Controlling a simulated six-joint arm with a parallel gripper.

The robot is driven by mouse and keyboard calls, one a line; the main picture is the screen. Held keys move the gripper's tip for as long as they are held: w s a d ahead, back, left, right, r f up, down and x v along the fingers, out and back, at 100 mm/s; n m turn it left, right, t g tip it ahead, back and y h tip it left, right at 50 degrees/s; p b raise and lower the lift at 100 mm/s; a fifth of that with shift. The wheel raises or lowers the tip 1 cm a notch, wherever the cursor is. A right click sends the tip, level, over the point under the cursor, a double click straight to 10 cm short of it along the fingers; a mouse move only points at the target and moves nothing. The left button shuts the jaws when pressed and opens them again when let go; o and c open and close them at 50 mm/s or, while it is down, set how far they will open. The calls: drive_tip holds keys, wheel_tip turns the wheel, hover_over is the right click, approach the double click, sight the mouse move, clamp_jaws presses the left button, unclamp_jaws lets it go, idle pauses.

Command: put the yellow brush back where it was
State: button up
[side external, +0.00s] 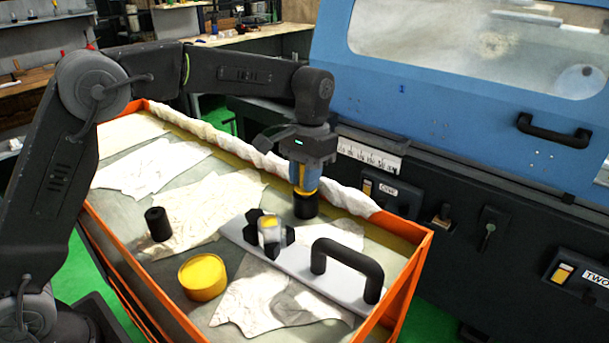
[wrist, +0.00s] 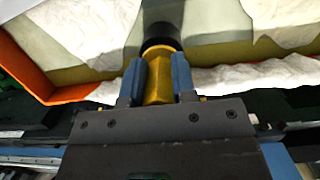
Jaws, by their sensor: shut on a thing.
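My gripper (side external: 304,178) points down over the far side of the orange-rimmed tray. Its blue fingers are shut on the yellow brush (side external: 306,191). The brush is upright, with its black end (side external: 306,207) lowest. I cannot tell whether that end touches the tray floor. In the wrist view the brush's yellow handle (wrist: 159,82) sits between the two blue fingers, and its black end (wrist: 160,38) shows beyond them. The upper part of the handle is hidden by the gripper.
The tray (side external: 423,262) holds a black cylinder (side external: 158,224), a round yellow tin (side external: 203,278), and a pale plate (side external: 337,286) with a black handle (side external: 347,265) and a star-shaped knob (side external: 269,232). Crumpled white cloth (side external: 235,145) lines the far rim. The blue-hooded machine (side external: 450,100) stands behind.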

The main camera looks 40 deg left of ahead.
drive_tip(key=shift+f, duration=0.25)
drive_tip(key=shift+f, duration=0.25)
drive_tip(key=o, duration=0.9)
drive_tip(key=shift+o, duration=0.2)
wheel_tip(320, 180, up, 13)
drive_tip(key=w, duration=0.1)
drive_tip(key=shift+w, duration=0.35)
